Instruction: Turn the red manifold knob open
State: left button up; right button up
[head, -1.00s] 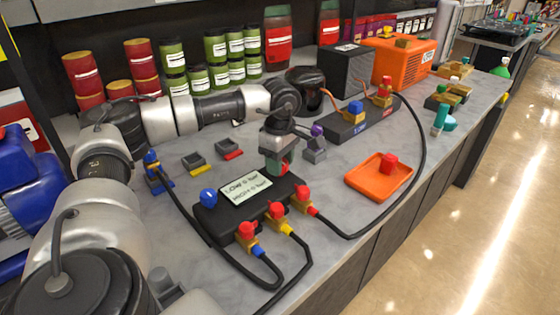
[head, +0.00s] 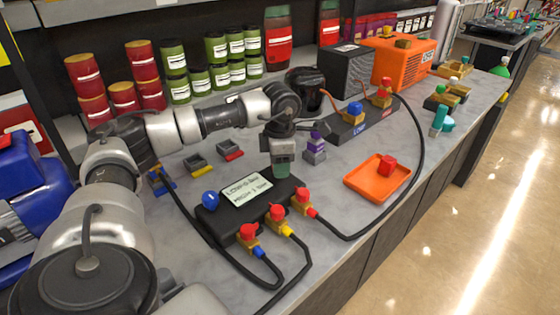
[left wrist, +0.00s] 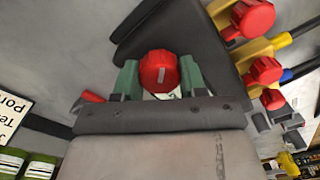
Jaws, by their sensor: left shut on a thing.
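The black manifold (head: 222,222) lies on the grey bench with a label plate on top. A blue knob (head: 210,199) is on its left end. My left gripper (head: 281,172) points down over its far right end. In the left wrist view the red manifold knob (left wrist: 159,70) sits between the green fingers of my left gripper (left wrist: 160,78), which is shut on it. A pale pointer mark shows on the knob. In the head view the gripper hides the knob. My right gripper is not in view.
Several red-capped valves (head: 277,213) with hoses stand along the manifold's front edge. An orange tray (head: 352,184) with a red block is to the right. A black gauge block (head: 345,127) is farther back.

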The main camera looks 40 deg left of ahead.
pick_arm(q)
jog(key=n+p, duration=0.1)
jog(key=n, duration=0.3)
jog(key=shift+n, duration=0.3)
jog(key=n+p, duration=0.1)
jog(key=n, duration=0.3)
jog(key=shift+n, duration=0.4)
jog(key=shift+r, duration=0.1)
jog(key=o, duration=0.9)
notch_tip(320, 180, up, 11)
jog(key=shift+f, duration=0.15)
jog(key=shift+d+f, duration=0.1)
dwell(0.3)
